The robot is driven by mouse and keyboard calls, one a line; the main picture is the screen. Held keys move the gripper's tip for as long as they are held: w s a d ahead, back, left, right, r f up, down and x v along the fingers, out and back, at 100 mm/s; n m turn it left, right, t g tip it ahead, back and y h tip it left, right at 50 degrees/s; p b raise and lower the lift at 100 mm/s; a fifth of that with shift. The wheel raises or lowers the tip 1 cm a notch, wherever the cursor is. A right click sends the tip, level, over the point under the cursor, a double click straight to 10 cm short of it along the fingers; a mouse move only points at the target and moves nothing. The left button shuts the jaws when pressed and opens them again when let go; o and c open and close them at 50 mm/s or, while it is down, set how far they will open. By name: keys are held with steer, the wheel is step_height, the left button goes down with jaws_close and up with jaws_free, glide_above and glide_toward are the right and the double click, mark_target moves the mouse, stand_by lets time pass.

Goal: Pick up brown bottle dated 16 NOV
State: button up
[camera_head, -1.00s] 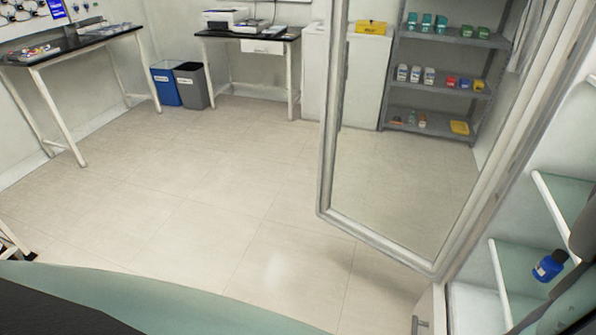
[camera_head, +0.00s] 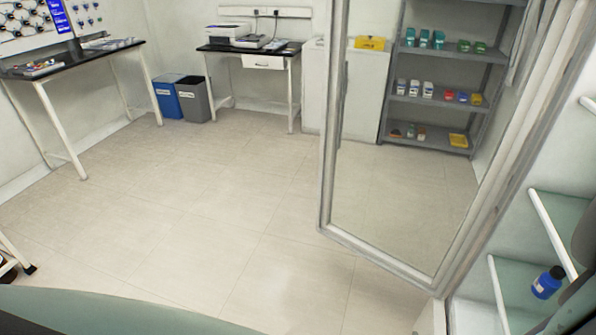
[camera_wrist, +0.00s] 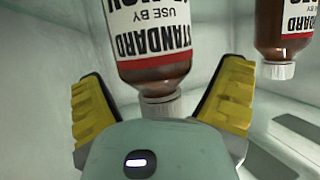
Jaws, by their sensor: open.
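A brown bottle (camera_wrist: 158,72) with a white and red label appears upside down in the wrist view, its white cap (camera_wrist: 160,108) toward my gripper. The label reads "STANDARD" and "USE BY"; the date line is partly cut off, so I cannot read the day surely. My gripper (camera_wrist: 163,78) is open, with yellow-padded fingers on either side of the bottle's cap and lower visible part. Gaps show on both sides, so it does not hold the bottle. A second brown bottle (camera_wrist: 286,32) with a similar label is at the upper right; its date is not visible.
The bottles are inside a pale cabinet. In the head view its glass door (camera_head: 395,170) stands open, and a blue bottle (camera_head: 547,282) sits on a glass shelf at right. Clear tiled floor (camera_head: 200,200) lies at left, with benches, bins and a grey shelf rack (camera_head: 448,100) beyond.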

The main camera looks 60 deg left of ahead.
jaws_close()
stand_by(0.8)
steer(key=shift+f, duration=0.15)
